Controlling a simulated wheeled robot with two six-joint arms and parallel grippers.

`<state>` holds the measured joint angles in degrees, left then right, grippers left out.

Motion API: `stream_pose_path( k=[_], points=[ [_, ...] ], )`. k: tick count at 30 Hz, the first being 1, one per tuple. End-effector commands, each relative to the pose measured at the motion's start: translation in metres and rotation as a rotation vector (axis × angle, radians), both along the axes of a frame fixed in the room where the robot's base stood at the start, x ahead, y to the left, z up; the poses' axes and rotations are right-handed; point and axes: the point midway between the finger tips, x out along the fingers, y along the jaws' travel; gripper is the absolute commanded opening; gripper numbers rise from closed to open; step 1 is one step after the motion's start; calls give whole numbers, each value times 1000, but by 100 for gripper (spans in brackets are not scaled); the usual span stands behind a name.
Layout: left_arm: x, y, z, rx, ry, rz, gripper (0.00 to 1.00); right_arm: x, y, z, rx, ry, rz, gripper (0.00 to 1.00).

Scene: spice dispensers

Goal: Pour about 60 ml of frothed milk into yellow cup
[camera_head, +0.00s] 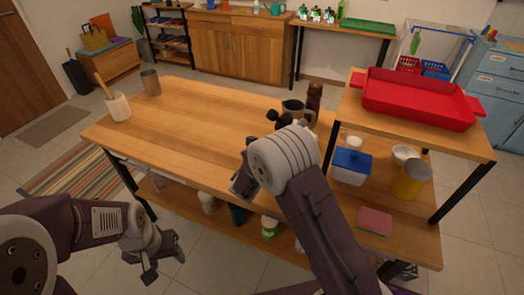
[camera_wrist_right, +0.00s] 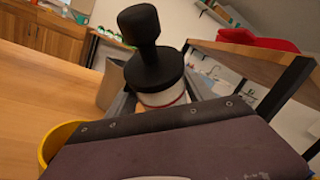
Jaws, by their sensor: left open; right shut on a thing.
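My right gripper (camera_wrist_right: 160,98) is shut on a black-topped item (camera_wrist_right: 144,45), with a round knob, a wide black disc and a pale body with a red band. In the head view the item's black top (camera_head: 272,117) shows above my right wrist, which hides the fingers. A yellow cup (camera_wrist_right: 58,142) shows partly at the lower left of the right wrist view; my gripper housing covers the rest. A dark pitcher (camera_head: 293,107) stands on the table beyond the right gripper. Any milk inside is not visible. My left gripper (camera_head: 165,262) is open and empty, low in front of the table.
The wooden table (camera_head: 190,120) is mostly clear on its left and middle. A utensil crock (camera_head: 119,107) and a grey tumbler (camera_head: 150,83) stand at its far left. A brown bottle (camera_head: 314,97) stands near the pitcher. A raised shelf with a red tray (camera_head: 420,112) bounds the right.

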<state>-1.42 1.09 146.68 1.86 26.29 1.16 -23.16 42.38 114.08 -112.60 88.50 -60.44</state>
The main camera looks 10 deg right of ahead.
Motion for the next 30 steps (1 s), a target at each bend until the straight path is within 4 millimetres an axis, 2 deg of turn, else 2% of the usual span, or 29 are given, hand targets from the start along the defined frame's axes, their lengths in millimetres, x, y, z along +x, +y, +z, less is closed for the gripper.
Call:
stream_pose_path(
  k=[30],
  points=[
    [0,0,-5,0,0,0,55,-3,-2,4,-67,5,3,4]
  ],
)
